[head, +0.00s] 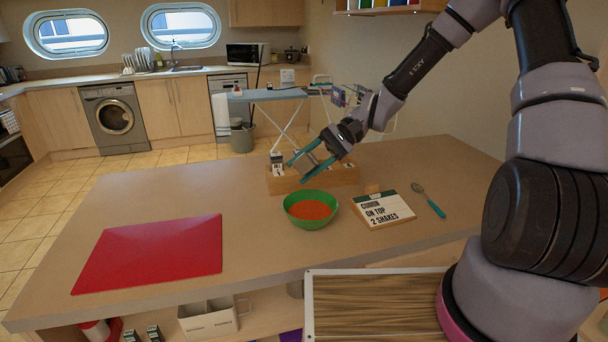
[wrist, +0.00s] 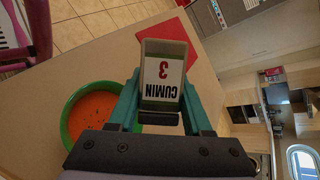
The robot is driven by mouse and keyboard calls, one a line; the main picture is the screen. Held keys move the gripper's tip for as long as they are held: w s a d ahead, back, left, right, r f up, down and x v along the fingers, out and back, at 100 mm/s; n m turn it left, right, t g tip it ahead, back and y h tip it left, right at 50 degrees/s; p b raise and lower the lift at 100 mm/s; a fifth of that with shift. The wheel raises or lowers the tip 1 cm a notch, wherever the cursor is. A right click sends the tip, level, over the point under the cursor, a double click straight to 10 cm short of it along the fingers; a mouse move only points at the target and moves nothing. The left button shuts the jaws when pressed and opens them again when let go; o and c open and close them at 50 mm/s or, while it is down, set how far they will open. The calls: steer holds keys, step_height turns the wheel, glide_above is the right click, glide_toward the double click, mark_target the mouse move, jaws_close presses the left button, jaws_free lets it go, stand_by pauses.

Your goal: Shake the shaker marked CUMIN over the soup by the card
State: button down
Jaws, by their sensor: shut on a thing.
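My gripper (head: 297,171) is shut on the shaker marked CUMIN (wrist: 163,77), whose white label also shows a red 3. The label is upside down in the wrist view. In the head view the gripper is above the wooden rack, behind the green bowl. The bowl (head: 292,214) holds orange-red soup (head: 310,210), which also shows in the wrist view (wrist: 95,118) with a few dark specks. The shaker is beyond the bowl, not over it.
The wooden rack (head: 340,177) stands behind the bowl, partly hidden by my gripper. A red board (head: 150,255) lies on the left of the table. A spoon (head: 430,201) lies right of the card. The table between board and bowl is clear.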

steer(key=shift+w+f, duration=0.15)
steer(key=shift+f, duration=0.05)
step_height(320, 180, down, 5)
step_height(320, 180, up, 5)
steer(key=shift+r, duration=0.2)
steer(key=shift+f, duration=0.2)
steer(key=shift+r, duration=0.1)
